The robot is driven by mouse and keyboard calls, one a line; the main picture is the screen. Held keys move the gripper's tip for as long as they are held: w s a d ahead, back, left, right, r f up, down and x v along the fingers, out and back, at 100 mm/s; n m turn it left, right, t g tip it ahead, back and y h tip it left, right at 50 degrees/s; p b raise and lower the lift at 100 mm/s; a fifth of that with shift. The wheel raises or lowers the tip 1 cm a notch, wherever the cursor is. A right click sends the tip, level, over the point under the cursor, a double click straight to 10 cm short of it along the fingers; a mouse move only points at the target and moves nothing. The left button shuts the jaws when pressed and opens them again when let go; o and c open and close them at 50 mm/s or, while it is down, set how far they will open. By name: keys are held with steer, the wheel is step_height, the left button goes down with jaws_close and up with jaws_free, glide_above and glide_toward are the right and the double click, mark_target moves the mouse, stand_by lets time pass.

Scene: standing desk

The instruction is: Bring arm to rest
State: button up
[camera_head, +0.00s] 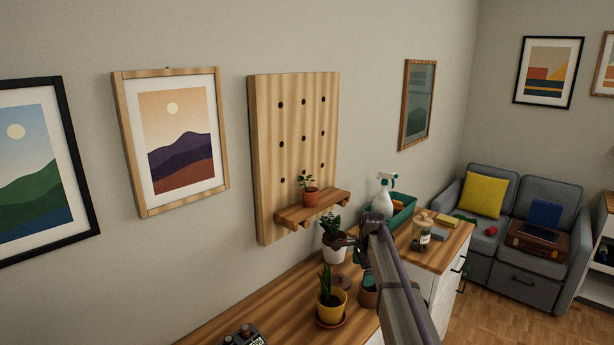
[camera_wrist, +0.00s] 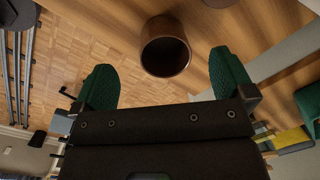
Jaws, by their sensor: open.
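My arm reaches out over the wooden desk (camera_head: 285,311) in the head view, and my gripper (camera_head: 345,242) is near a dark-leaved plant in a white pot (camera_head: 333,250). In the wrist view my gripper (camera_wrist: 166,85) shows two green fingertip pads spread wide with nothing between them. A brown pot (camera_wrist: 166,47) with a dark opening stands just beyond the fingertips, apart from them. A brown pot (camera_head: 368,292) also shows beside my arm in the head view, partly hidden by it.
A pegboard (camera_head: 265,150) carries a small shelf (camera_head: 290,214) with a plant in a terracotta pot (camera_head: 310,198). A yellow pot (camera_head: 331,308) stands in front. A spray bottle (camera_head: 383,199), teal bin (camera_head: 405,212) and jar (camera_head: 421,234) are behind my arm. The desk's left part is mostly clear.

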steer(key=s+a+n, duration=0.1)
steer(key=s+n, duration=1.5)
steer(key=s, duration=2.2)
steer(key=shift+s+a+g+h, duration=0.2)
steer(key=shift+g+h, duration=0.1)
steer(key=shift+h, duration=0.1)
